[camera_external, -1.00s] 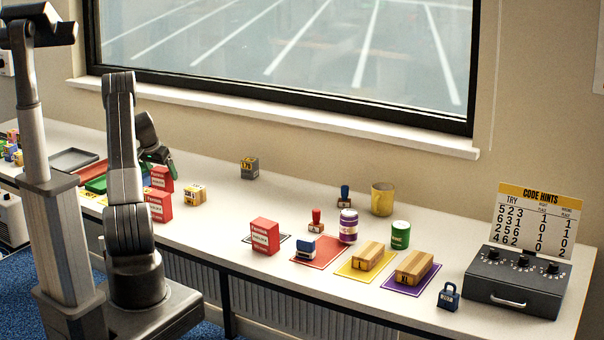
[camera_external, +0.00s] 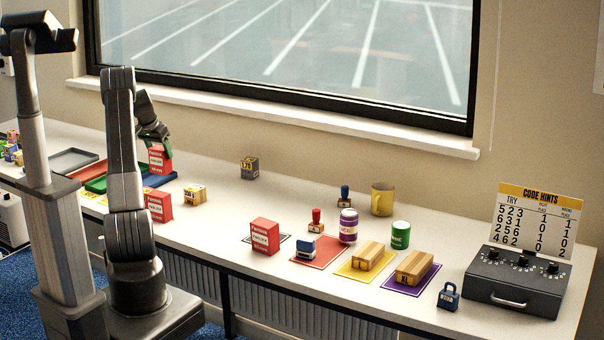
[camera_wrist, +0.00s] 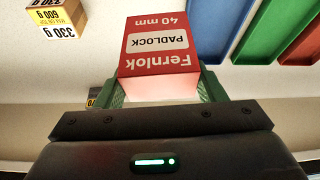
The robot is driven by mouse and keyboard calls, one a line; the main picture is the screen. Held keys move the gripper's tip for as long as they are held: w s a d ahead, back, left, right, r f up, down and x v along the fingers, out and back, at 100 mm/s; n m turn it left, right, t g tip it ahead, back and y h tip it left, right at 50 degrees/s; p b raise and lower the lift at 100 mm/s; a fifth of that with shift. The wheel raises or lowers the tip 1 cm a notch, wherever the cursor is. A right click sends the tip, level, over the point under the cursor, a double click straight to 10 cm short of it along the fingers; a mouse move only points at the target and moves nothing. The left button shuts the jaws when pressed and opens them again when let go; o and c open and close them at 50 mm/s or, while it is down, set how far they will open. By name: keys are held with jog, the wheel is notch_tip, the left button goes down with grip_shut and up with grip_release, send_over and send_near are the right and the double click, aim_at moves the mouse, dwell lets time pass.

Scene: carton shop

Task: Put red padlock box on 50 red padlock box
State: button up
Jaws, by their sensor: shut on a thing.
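My gripper (camera_wrist: 163,92) is shut on a red padlock box (camera_wrist: 160,48), its green fingers on either side of it. The label reads "Fernlok PADLOCK 40 mm", upside down in the wrist view. In the external view my gripper (camera_external: 154,138), partly hidden by its own arm, holds this box (camera_external: 159,160) raised at the left. A second red padlock box (camera_external: 158,205) stands upright on the table below and in front of it. The sizes on these two are too small to read.
A blue tray (camera_external: 161,181), green tray (camera_external: 97,184) and red tray (camera_external: 90,172) lie at the left. A small yellow box (camera_external: 195,195) stands right of the second red box. Stamps, canisters, wooden blocks and a black code box (camera_external: 517,281) occupy the right side.

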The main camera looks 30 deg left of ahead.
jog(key=v, duration=0.1)
jog(key=b+v, duration=0.1)
jog(key=v, duration=0.1)
jog(key=shift+d+r, duration=0.3)
jog(key=shift+d, duration=0.05)
jog(key=s+d+r+m+b, duration=0.1)
jog(key=s+d+r+b, duration=0.55)
jog(key=s+d, duration=0.75)
jog(key=f, duration=0.2)
jog(key=f+p, duration=0.1)
jog(key=f, duration=0.2)
jog(key=s+f+p, duration=0.1)
jog(key=f, duration=0.1)
jog(key=shift+a+f, duration=0.3)
jog(key=shift+a, duration=0.05)
jog(key=shift+w+f, duration=0.1)
jog(key=shift+f, duration=0.3)
jog(key=shift+f, duration=0.25)
jog(key=o, duration=1.1)
jog(key=shift+r, duration=0.1)
jog(key=shift+c, duration=0.2)
